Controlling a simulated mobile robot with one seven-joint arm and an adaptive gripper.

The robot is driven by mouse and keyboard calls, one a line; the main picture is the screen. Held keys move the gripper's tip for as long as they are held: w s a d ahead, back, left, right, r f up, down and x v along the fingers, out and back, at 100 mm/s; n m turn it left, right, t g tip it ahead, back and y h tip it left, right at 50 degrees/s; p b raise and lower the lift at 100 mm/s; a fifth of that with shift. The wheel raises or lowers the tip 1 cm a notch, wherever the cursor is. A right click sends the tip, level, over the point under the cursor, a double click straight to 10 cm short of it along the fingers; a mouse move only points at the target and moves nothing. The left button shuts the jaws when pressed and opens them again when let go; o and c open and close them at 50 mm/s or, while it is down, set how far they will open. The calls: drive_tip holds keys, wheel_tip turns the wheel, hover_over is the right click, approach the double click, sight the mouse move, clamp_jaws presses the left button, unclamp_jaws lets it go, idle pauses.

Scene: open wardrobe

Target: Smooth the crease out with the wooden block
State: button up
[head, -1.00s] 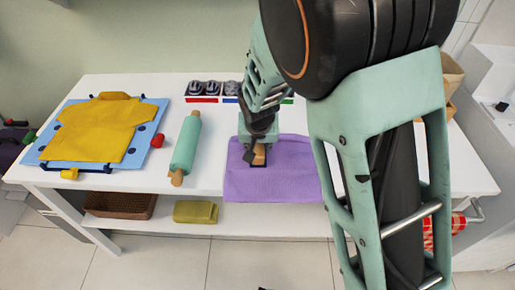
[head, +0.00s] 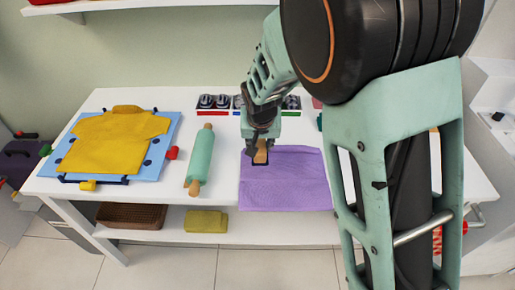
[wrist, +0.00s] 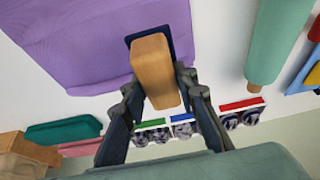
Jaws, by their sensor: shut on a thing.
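The wooden block (head: 261,153) is a tan handle on a dark blue base, which shows better in the wrist view (wrist: 154,72). My gripper (head: 259,146) is shut on the handle from above. The purple cloth (head: 290,186) lies on the white table. The cloth also fills the upper left of the wrist view (wrist: 70,40). A crease cannot be made out clearly, and my arm is close to the cloth's right side.
A teal rolling pin (head: 200,160) lies left of the cloth. Further left, a yellow shirt (head: 112,138) lies on a light blue board (head: 165,130). Trays of dark small items (head: 215,103) stand behind my gripper. A basket (head: 132,216) and yellow bundle (head: 206,221) are on the lower shelf.

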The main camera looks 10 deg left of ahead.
drive_tip(key=shift+r+p, duration=0.45)
drive_tip(key=shift+r, duration=0.6)
